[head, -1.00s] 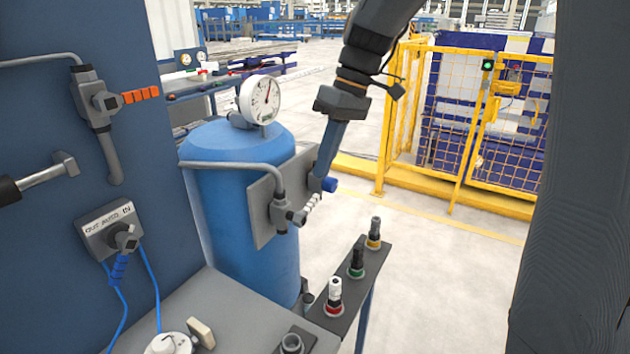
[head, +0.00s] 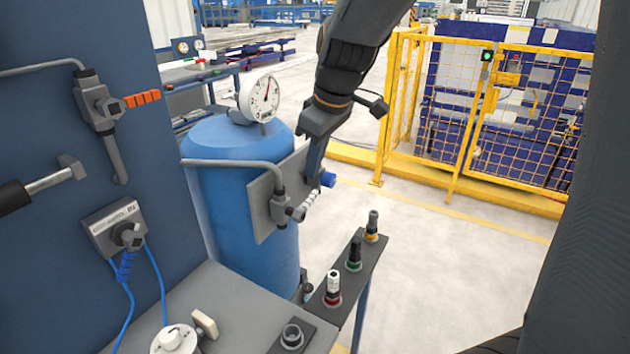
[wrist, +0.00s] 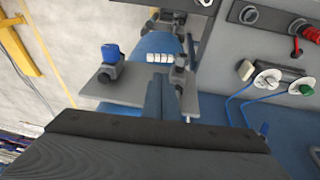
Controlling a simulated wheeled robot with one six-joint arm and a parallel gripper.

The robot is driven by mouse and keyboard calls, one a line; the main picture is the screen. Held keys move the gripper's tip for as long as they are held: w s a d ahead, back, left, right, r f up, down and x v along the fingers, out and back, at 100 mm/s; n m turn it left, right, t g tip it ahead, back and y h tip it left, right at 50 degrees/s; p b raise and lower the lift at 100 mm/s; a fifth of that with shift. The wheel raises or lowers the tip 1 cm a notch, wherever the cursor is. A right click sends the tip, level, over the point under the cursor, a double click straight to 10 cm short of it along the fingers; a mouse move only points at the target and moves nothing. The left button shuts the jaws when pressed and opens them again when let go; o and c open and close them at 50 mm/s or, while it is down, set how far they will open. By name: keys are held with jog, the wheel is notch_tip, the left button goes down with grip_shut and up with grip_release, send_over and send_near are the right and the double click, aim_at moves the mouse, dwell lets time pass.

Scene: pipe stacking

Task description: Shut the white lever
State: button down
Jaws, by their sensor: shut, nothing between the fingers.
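The white lever (head: 310,198) is a short ribbed handle on a grey pipe valve (head: 294,213), on a plate at the blue tank's side. It points up and to the right in the head view. In the wrist view the white lever (wrist: 159,57) lies crosswise just ahead of my fingertips. My gripper (head: 311,176) is shut and empty, pointing down close beside the lever, partly in front of the plate. My gripper also shows in the wrist view (wrist: 161,84). I cannot tell whether the fingers touch the lever.
A blue knob (head: 328,179) sits right of my fingers on the same plate (head: 262,208). The blue tank (head: 235,200) carries a gauge (head: 262,97). An orange lever (head: 142,98) is on the left panel. A narrow shelf (head: 345,290) with upright fittings stands in front.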

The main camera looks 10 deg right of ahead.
jog(key=shift+d+p+x, duration=0.2)
jog(key=shift+x, duration=0.8)
jog(key=shift+d+p+x, duration=0.2)
jog(key=shift+p+x, duration=0.05)
jog(key=shift+x, duration=0.8)
jog(key=shift+d+p+x, duration=0.2)
jog(key=shift+x, duration=0.8)
jog(key=shift+s+f, duration=0.15)
jog(key=shift+w+d+f+b, duration=0.55)
jog(key=shift+f+b, duration=0.25)
jog(key=shift+b, duration=0.4)
jog(key=shift+r, duration=0.1)
jog(key=shift+r+p, duration=0.4)
jog(key=shift+p, duration=0.05)
notch_tip(320, 180, up, 12)
send_over(315, 193)
jog(key=s+d, duration=0.1)
jog(key=d, duration=0.2)
jog(key=shift+s+d+r, duration=0.2)
jog(key=shift+d+r, duration=0.1)
